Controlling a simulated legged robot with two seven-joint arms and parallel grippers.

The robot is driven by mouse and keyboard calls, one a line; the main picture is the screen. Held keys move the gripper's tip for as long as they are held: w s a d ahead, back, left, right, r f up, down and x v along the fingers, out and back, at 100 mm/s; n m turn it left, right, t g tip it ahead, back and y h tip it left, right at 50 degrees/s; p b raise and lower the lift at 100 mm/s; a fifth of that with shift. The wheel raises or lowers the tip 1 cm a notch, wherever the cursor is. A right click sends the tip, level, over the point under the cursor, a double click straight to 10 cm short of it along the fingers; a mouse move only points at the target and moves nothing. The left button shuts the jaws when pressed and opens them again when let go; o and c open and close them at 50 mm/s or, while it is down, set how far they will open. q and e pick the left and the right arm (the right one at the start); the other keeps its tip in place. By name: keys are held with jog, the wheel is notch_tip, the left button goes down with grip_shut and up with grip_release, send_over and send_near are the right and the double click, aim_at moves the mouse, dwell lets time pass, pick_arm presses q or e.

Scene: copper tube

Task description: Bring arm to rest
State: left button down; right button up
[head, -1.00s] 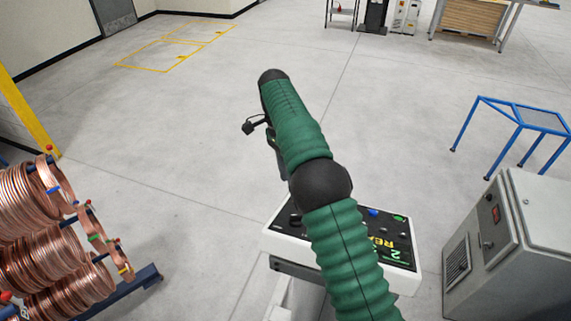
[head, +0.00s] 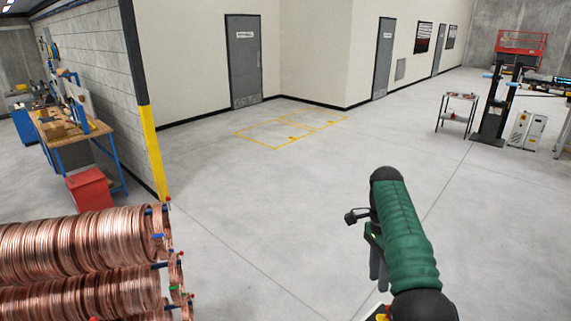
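My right arm, in a green ribbed sleeve with black joints, reaches up from the bottom right of the head view. My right gripper (head: 377,267) shows in part at the left side of the sleeve, pointing down. The forearm hides much of it, so its opening cannot be seen. No object shows in it. My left arm and gripper are out of view.
Copper tube coils (head: 75,250) hang on a rack at the lower left. Behind them are a red bin (head: 90,190) and a workbench (head: 75,130) by a block wall. A small cart (head: 457,118) stands at the upper right. The middle floor is clear.

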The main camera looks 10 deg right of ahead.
jog(key=s+a+f+n+t, duration=0.3)
jog(key=s+a+f+n, duration=0.3)
jog(key=s+n, duration=0.4)
jog(key=s+a+f+n+t, duration=0.2)
jog(key=s+a+f+n, duration=0.4)
jog(key=s, duration=0.5)
notch_tip(320, 180, down, 21)
jog(key=s+d+n+b, duration=0.1)
jog(key=b, duration=1.9)
jog(key=shift+n+t, duration=0.3)
